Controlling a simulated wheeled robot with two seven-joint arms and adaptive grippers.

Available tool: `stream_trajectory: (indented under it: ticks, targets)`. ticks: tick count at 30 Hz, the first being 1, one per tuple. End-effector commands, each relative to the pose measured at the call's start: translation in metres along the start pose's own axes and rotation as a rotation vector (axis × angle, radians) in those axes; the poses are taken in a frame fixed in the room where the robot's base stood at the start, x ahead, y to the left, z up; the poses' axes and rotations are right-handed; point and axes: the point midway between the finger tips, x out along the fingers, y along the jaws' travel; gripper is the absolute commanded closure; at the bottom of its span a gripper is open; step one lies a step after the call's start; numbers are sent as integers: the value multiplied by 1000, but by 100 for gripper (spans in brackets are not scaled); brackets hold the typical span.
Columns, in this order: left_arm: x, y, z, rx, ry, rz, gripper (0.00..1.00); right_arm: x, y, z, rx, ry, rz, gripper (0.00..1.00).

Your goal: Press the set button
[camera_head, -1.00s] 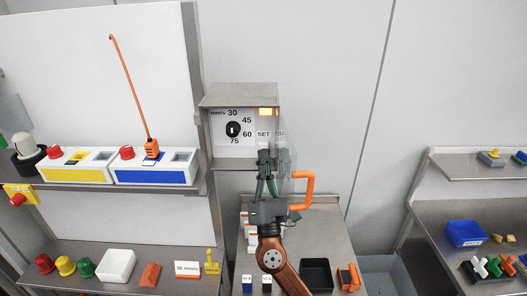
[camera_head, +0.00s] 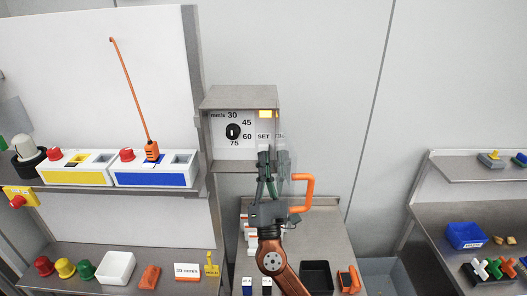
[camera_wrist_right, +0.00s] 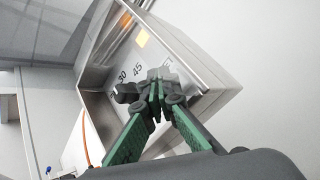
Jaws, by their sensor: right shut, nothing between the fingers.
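A grey metal control box (camera_head: 238,97) stands in the middle, with a white panel, a black dial (camera_head: 233,131) ringed by speed numbers and a SET label (camera_head: 263,136). An orange-yellow light (camera_head: 266,114) is at its upper right. The set button itself cannot be made out; my right gripper covers the area below the label. My right gripper (camera_head: 265,156) is shut and empty, its tips just below the SET label in the picture. In the right wrist view its tips (camera_wrist_right: 157,88) overlap the panel; I cannot tell whether they touch it. My left gripper is not in view.
A clear door with an orange handle (camera_head: 304,194) stands open at the box's right. Left shelves hold a yellow-fronted box (camera_head: 75,175), a blue-fronted box (camera_head: 153,180) and coloured knobs. A black tray (camera_head: 316,278) is at the front. A right bench holds a blue bin (camera_head: 465,235).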

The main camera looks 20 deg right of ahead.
Motion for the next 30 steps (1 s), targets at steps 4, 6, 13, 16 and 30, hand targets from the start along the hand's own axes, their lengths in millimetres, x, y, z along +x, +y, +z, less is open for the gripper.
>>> stream_trajectory:
  ticks: [4,6,13,16,30]
  targets:
    - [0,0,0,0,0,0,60,0,0,0,0,0,0,100]
    - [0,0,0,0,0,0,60,0,0,0,0,0,0,100]
    - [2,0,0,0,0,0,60,1,-1,-1,0,-1,0,100]
    - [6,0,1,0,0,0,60,3,-3,-3,0,-1,0,100]
    - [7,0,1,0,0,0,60,6,-5,-4,0,1,0,100]
